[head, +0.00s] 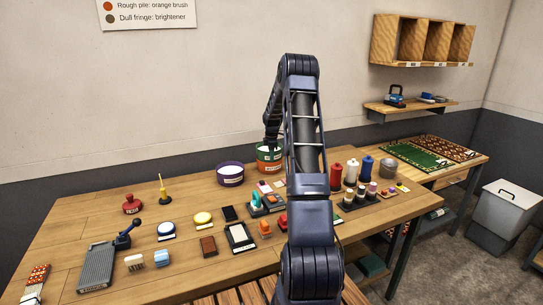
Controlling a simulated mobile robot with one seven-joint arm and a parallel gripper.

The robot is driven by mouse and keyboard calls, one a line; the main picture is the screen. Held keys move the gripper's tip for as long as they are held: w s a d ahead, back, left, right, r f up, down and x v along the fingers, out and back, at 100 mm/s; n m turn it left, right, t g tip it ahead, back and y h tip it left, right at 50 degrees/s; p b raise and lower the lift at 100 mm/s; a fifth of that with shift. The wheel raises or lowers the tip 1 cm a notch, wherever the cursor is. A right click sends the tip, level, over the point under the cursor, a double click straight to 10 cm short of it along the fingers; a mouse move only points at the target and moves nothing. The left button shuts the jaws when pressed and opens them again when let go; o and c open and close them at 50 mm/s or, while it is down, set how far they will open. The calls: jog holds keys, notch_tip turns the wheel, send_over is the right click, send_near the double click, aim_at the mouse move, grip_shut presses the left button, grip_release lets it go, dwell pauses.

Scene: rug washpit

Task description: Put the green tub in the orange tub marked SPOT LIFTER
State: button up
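An orange tub (263,166) with a pale label stands at the back of the wooden table, partly hidden by my arm; the label is too small to read. Green shows at its top, which looks like the green tub (276,154) in or just above its mouth; I cannot tell which. My gripper (270,146) points down at the green, right over the orange tub. Its fingers are small and dark, so I cannot see whether they are open or shut, or whether they touch the green tub.
A purple tub (230,173) stands just left of the orange tub. Spools (351,172) and small bottles stand to the right, behind my arm. Brushes, pads and a grey flat tool (96,268) lie across the front.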

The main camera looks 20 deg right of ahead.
notch_tip(320, 180, up, 11)
jog(key=s+a+r+m, duration=0.3)
jog(key=s+a+r, duration=0.6)
jog(key=s+r, duration=0.3)
jog(key=s+a+r+m+t, duration=0.1)
jog(key=s+a+r+m, duration=0.1)
jog(key=s+a+r, duration=0.35)
jog(key=s+a+r+m+t, duration=0.1)
jog(key=s+a+r+m, duration=0.1)
jog(key=s, duration=0.7)
jog(key=s+a+f+m, duration=0.1)
jog(key=s+a+m, duration=0.1)
jog(key=s, duration=0.7)
jog(key=s+a+f+m+t, duration=0.1)
jog(key=s+a+f+m, duration=0.1)
jog(key=s, duration=0.7)
jog(key=s+a+f+m, duration=0.2)
jog(key=s+m, duration=0.2)
jog(key=s, duration=0.5)
jog(key=shift+s+t, duration=0.15)
jog(key=shift+t, duration=0.25)
